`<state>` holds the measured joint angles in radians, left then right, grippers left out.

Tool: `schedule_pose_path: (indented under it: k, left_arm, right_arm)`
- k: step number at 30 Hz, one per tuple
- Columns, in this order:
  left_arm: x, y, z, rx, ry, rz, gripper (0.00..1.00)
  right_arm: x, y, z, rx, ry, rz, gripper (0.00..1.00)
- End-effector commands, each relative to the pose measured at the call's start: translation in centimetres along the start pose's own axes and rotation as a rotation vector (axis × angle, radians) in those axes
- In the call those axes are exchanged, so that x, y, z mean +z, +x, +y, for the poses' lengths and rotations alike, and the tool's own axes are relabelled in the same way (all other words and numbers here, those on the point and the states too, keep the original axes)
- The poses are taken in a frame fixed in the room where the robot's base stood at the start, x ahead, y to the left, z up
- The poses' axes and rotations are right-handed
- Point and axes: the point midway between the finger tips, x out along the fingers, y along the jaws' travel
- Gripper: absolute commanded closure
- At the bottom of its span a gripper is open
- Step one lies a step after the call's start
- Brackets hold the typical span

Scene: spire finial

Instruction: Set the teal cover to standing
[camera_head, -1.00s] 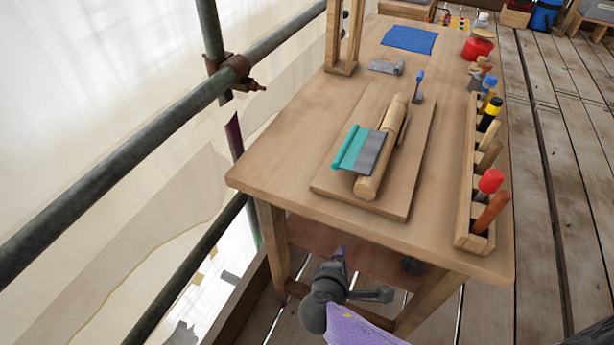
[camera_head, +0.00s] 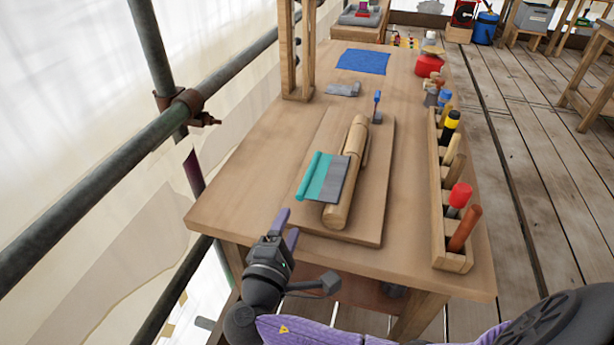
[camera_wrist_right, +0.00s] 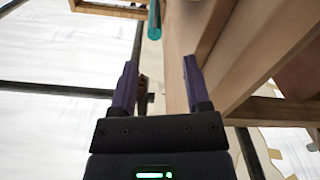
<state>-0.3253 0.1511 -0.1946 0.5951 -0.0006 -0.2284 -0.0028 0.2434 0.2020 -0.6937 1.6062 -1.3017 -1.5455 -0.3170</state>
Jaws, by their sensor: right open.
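The teal cover (camera_head: 318,178) lies on the wooden board (camera_head: 372,215), with a rounded teal edge on its left side and a grey flap on its right against a wooden spindle (camera_head: 352,170). Its teal edge also shows at the top of the right wrist view (camera_wrist_right: 154,20). My right gripper (camera_head: 287,228) is open and empty at the table's near left edge, in front of the cover and apart from it. Its two purple fingers (camera_wrist_right: 161,62) show parted in the wrist view. My left gripper is not in view.
A wooden rack (camera_head: 447,190) with several colour-handled tools stands along the table's right side. A wooden frame (camera_head: 298,55) rises at the back left, with a blue cloth (camera_head: 363,62) beyond. A scaffold pipe (camera_head: 95,165) runs along the left. The table's left strip is clear.

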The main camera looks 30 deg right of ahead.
Motion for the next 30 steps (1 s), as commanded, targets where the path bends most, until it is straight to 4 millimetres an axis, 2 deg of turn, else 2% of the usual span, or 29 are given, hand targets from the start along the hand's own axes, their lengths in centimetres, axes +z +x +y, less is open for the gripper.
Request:
schedule_pose_path:
  k: [5,12,16,21,27,30]
  left_arm:
    - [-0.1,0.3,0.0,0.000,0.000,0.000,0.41]
    - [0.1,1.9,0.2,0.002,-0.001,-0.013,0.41]
    - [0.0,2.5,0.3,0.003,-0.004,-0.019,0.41]
    - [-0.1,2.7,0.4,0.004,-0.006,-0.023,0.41]
    - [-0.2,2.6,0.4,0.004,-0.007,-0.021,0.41]
    - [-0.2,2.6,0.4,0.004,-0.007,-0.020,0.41]
  right_arm:
    - [0.1,0.8,0.4,0.016,0.007,-0.011,0.39]
    - [0.1,6.4,0.2,0.017,0.004,-0.012,0.39]
    - [0.1,8.7,0.3,0.015,0.005,-0.011,0.39]
    - [0.2,9.9,0.5,0.014,0.007,-0.010,0.39]
    - [0.2,9.9,0.6,0.013,0.007,-0.009,0.39]
    - [0.2,9.9,0.6,0.013,0.007,-0.009,0.60]
